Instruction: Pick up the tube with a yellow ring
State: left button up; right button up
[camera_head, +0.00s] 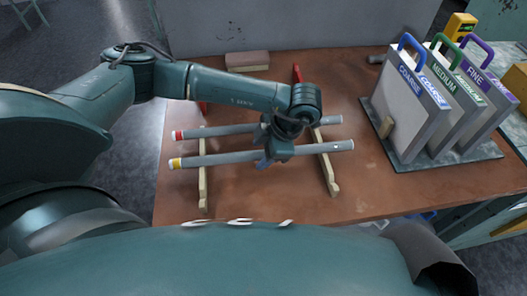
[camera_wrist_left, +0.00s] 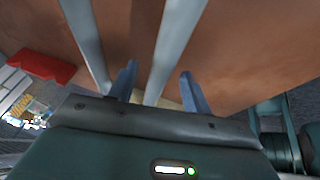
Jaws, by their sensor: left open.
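The grey tube with a yellow ring (camera_head: 218,158) at its left end lies across two wooden rails, nearer to me. A second grey tube with a red ring (camera_head: 222,131) lies behind it, roughly parallel. My left gripper (camera_head: 265,162) is above the yellow-ringed tube, near its middle, and hides part of it. In the left wrist view, the open fingers of my left gripper (camera_wrist_left: 158,82) stand on either side of the nearer tube (camera_wrist_left: 173,48). The other tube (camera_wrist_left: 86,42) passes outside the fingers, to the left. I cannot tell whether a finger touches either tube. My right gripper is not in view.
The wooden rails (camera_head: 203,188) stand on the brown table (camera_head: 265,203). Coarse, medium and fine boards (camera_head: 408,105) stand in a holder at the right. A brownish block (camera_head: 247,60) lies at the back. The table front between rails and holder is clear.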

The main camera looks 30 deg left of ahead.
pick_arm(q)
grip_shut()
dwell(0.4)
